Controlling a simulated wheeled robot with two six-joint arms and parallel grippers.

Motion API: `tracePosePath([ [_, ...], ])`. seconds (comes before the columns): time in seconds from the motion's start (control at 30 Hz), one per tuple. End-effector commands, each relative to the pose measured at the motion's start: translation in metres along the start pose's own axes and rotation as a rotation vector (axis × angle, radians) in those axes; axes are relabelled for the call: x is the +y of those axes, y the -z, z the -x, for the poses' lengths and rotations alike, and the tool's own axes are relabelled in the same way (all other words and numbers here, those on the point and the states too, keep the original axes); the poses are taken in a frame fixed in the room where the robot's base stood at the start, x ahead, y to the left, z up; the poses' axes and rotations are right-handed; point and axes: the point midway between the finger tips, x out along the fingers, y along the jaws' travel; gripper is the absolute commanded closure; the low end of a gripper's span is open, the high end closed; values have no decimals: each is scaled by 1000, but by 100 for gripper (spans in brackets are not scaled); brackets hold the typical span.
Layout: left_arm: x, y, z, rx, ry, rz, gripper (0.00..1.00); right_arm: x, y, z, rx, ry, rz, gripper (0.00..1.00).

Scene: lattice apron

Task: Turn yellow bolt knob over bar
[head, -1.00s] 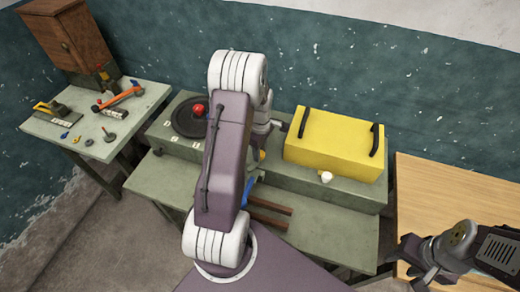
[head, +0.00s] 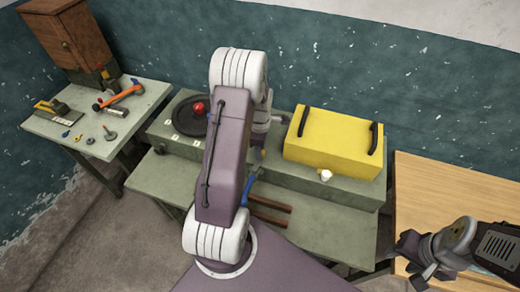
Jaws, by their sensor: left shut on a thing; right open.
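My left gripper (head: 261,148) is low behind my raised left arm, at the front of the green-grey bench. The arm hides most of it; it is shut, apparently on the yellow bolt knob, which I cannot make out clearly. The bar is also not clearly visible. A blue handle-like part (head: 250,187) shows just below the gripper, partly behind the arm. My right gripper (head: 424,272) is open and empty at the lower right, over the wooden table.
A yellow case (head: 330,140) with black handles and a white knob (head: 325,175) stand right of my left arm. A black disc (head: 186,122) with a red ball (head: 198,107) is left. A tool table (head: 140,100) stands far left. Brown strips (head: 270,204) lie on the lower shelf.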

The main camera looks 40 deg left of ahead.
Motion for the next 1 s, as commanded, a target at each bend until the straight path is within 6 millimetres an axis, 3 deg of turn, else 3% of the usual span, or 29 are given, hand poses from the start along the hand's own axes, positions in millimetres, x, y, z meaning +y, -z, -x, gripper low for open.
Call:
tracePosePath([
  [0.13,2,0,1,0,-5,-1,100,0,0,0,0,0,0,55],
  [0.17,2,0,1,0,-5,-1,63,0,0,0,0,0,0,55],
  [0.23,1,0,1,0,-4,-1,44,0,0,0,0,0,0,55],
  [0.57,1,0,3,0,-3,-2,44,0,0,0,0,0,0,55],
  [1.0,1,0,84,0,-6,-2,44,0,-1,-6,0,0,0,55],
])
